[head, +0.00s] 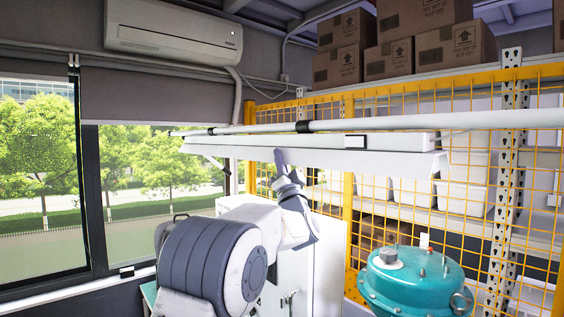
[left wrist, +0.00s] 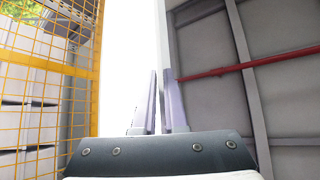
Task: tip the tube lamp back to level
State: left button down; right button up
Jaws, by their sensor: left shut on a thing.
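The tube lamp (head: 370,158) is a long white fixture just under a horizontal pipe in the head view. Its broad lower face slopes toward me, and its lower edge runs slightly down to the right. My left gripper (head: 281,160) reaches up from below and meets the lamp's near lower edge, left of the middle. In the left wrist view the lamp is a bright white band (left wrist: 130,60). My left gripper's purple fingers (left wrist: 162,105) stand close together at the band's right edge, shut on it. The exact grip is partly hidden. My right gripper is not in view.
The white pipe (head: 400,123) runs along the lamp. A yellow mesh fence (head: 348,215) and shelves with cardboard boxes (head: 430,45) stand behind. A teal valve housing (head: 418,285) stands at the lower right. Windows (head: 150,180) are on the left.

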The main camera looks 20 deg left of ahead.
pick_arm(q)
jog(key=c, duration=1.3)
grip_release()
jog(key=shift+s+a+r+y, duration=0.25)
jog(key=shift+r+y, duration=0.05)
jog(key=shift+r, duration=0.05)
jog(key=shift+s, duration=0.1)
jog(key=shift+d+f, duration=0.1)
jog(key=shift+s+d+f+b, duration=0.1)
jog(key=shift+d+f+b, duration=0.1)
jog(key=shift+f+b, duration=0.25)
jog(key=b+v, duration=0.6)
jog(key=v, duration=0.3)
jog(key=shift+s+d, duration=0.15)
jog(key=shift+s, duration=0.2)
jog(key=shift+r, duration=0.1)
